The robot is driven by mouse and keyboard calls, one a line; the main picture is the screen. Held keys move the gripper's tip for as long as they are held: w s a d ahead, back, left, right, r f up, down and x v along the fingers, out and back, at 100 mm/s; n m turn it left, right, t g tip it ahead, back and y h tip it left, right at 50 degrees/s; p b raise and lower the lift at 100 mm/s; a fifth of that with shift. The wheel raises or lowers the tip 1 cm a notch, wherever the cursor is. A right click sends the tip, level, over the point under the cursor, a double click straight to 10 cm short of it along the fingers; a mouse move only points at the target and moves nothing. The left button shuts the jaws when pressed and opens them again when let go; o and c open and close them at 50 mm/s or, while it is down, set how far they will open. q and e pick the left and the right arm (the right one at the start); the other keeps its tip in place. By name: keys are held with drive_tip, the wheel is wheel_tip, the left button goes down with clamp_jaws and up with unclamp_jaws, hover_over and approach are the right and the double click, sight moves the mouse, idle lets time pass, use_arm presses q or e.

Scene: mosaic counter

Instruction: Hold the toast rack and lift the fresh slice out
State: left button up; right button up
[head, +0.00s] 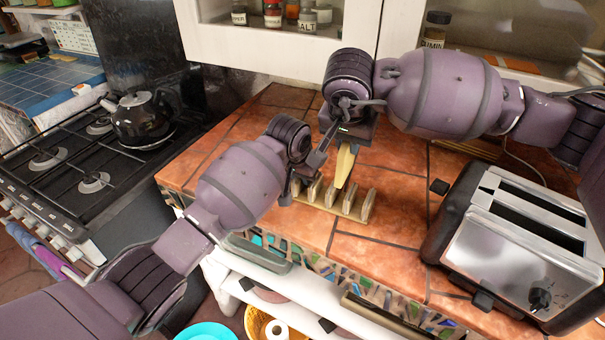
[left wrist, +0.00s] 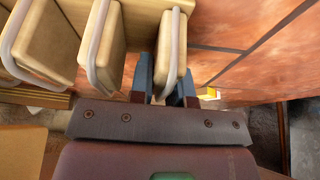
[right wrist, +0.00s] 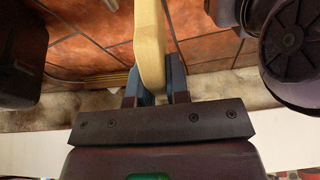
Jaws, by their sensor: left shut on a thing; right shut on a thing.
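The toast rack (head: 367,207) is a pale wooden stand with several upright dividers near the counter's front edge. In the left wrist view its dividers and thin light loops (left wrist: 99,45) show close up. My left gripper (head: 292,190) is shut on the rack's end piece (left wrist: 172,60), at the left end in the head view. My right gripper (head: 345,146) is shut on the fresh slice (head: 344,166), a pale yellow slab that also shows in the right wrist view (right wrist: 150,40). The slice stands upright, slightly tilted; its lower end overlaps the rack, and I cannot tell whether it is clear.
A chrome and black toaster (head: 520,235) stands on the right of the tiled counter (head: 390,250). A black kettle (head: 140,115) sits on the gas hob (head: 60,165) at left. Cupboards with jars (head: 272,14) are behind. Bare tiles lie between rack and toaster.

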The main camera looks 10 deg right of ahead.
drive_tip(key=shift+r, duration=0.2)
use_arm(q)
drive_tip(key=o, duration=0.8)
drive_tip(key=shift+r, duration=0.1)
drive_tip(key=v, duration=1.1)
drive_tip(key=shift+s+a+r, duration=0.1)
drive_tip(key=shift+r, duration=0.3)
